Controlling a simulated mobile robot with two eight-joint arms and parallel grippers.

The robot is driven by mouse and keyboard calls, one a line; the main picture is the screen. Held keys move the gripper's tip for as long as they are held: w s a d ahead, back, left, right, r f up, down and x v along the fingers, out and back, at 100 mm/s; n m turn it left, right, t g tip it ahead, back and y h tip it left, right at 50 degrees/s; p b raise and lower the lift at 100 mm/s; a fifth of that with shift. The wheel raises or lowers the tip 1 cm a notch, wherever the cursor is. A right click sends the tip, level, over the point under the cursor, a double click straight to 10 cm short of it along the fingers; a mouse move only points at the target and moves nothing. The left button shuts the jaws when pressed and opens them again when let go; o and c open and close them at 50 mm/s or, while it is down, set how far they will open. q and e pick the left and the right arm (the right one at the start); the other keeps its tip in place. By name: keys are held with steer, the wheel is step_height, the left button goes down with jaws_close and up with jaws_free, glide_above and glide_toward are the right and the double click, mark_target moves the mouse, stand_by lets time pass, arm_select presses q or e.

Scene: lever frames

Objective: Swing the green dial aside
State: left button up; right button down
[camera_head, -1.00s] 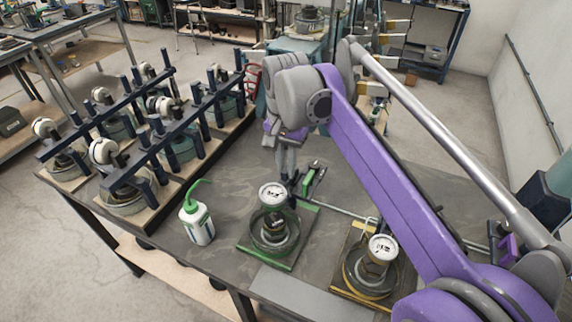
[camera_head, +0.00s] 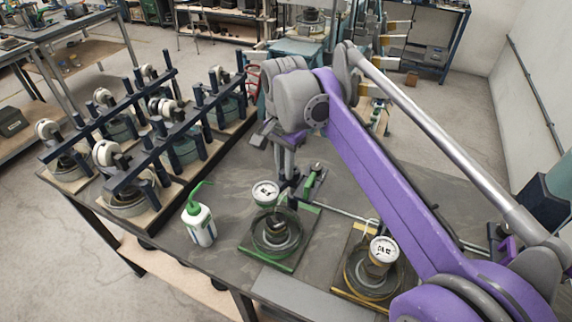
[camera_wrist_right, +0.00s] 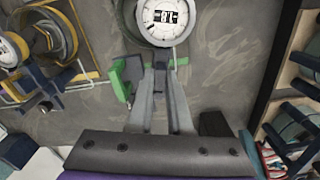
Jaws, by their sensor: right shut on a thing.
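The green dial (camera_head: 265,194) has a white face and a green rim. In the head view it sits off to the upper left of its ringed stand on a green-edged base (camera_head: 268,262), so the stand's middle shows clear. My right gripper (camera_head: 289,184) is just right of the dial and shut on it. In the right wrist view the fingertips (camera_wrist_right: 161,66) meet the near edge of the dial (camera_wrist_right: 166,18); the exact contact is partly hidden. A green clamp (camera_head: 313,181) stands right of the fingers. My left gripper is not in view.
A yellow-edged stand with a dial (camera_head: 384,250) is at the right, partly beside my arm. A green-capped bottle (camera_head: 199,226) stands left of the green base. Racks of several dial units (camera_head: 125,130) fill the table's left side.

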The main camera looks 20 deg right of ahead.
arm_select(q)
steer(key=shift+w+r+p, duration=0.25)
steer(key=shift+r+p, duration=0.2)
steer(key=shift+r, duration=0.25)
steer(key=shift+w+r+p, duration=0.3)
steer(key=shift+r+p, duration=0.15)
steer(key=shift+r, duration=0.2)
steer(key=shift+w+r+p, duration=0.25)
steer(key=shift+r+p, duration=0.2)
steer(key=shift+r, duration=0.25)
arm_select(e)
steer(key=shift+w+d+m, duration=0.1)
steer(key=shift+w+m, duration=0.55)
steer(key=shift+m, duration=1.7)
steer(key=shift+w+d+m, duration=0.1)
steer(key=shift+w+m, duration=0.55)
steer(key=shift+m, duration=1.65)
steer(key=shift+w+d+m, duration=0.1)
steer(key=shift+w+m, duration=0.55)
steer(key=shift+m, duration=1.7)
steer(key=c, duration=0.8)
jaws_free()
steer(key=shift+c, duration=0.2)
steer(key=shift+r, duration=0.1)
